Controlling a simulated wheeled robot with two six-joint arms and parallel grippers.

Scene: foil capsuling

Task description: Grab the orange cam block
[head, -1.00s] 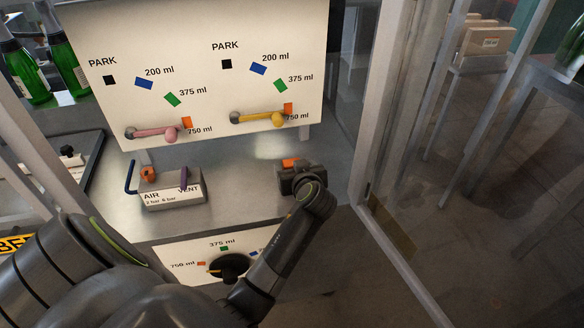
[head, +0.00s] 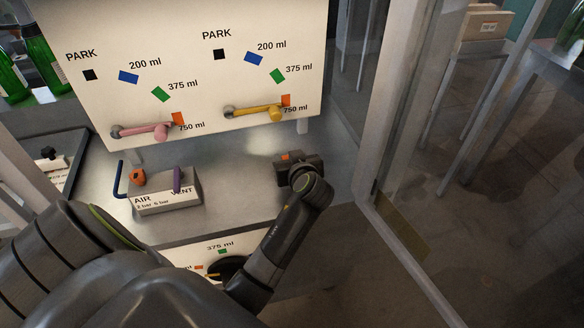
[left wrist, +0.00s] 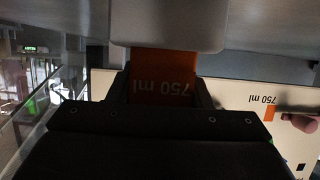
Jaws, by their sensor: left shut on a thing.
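The orange cam block (left wrist: 163,88) shows in the left wrist view between my two dark fingers, with "750 ml" printed on it upside down. In the head view a small part of its orange top (head: 290,156) shows at the right of the grey worktop. My left gripper (head: 297,162) is shut on the block, and the gripper body hides most of it. Whether the block touches the worktop cannot be told. My right gripper is not in view.
Behind stands a white panel (head: 190,40) with a pink lever (head: 140,131) and a yellow lever (head: 250,112). An AIR/VENT box (head: 165,197) stands left of the gripper. A glass-panelled frame post (head: 372,150) rises to the right.

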